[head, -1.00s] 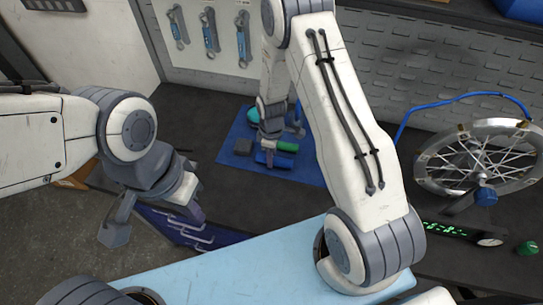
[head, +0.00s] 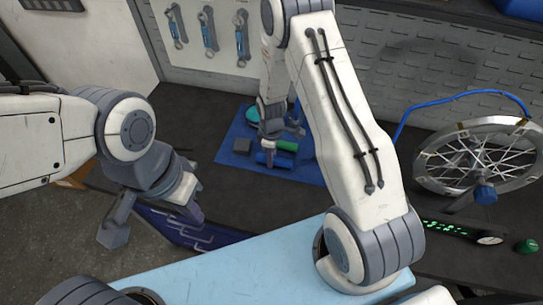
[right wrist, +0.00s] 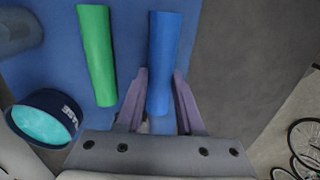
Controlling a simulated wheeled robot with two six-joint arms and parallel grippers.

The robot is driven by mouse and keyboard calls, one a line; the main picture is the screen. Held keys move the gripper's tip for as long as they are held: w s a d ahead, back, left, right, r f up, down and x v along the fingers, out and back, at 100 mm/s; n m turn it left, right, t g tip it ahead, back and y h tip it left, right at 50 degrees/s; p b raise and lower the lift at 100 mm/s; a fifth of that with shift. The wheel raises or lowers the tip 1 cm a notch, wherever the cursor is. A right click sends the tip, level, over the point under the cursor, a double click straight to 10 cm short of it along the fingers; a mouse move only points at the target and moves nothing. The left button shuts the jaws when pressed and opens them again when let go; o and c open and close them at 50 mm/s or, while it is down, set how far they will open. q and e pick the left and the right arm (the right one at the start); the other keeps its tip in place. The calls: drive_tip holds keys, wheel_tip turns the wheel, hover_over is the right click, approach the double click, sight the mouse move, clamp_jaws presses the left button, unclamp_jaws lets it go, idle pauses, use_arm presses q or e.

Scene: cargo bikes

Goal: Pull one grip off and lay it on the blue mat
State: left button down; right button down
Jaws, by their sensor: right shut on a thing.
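A blue grip (right wrist: 164,45) sits between the two jaws of my right gripper (right wrist: 160,80), which is shut on it. In the head view the blue grip (head: 283,162) is low over or on the blue mat (head: 232,157); I cannot tell whether it touches. A green grip (right wrist: 96,55) lies beside it on the mat, apart from the jaws; it also shows in the head view (head: 287,146). My right gripper (head: 270,152) partly hides this spot in the head view. My left gripper (head: 150,218) is open and empty at the left, away from the mat.
A dark grey block (head: 241,145) and a round teal-topped tin (right wrist: 46,119) are on the mat near the grips. A spoked wheel (head: 478,160) on a stand is at the right. A light blue surface (head: 240,265) is in front.

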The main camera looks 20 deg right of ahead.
drive_tip(key=shift+f+b, duration=0.35)
drive_tip(key=shift+f, duration=0.1)
idle(0.5)
drive_tip(key=shift+c, duration=2.3)
unclamp_jaws()
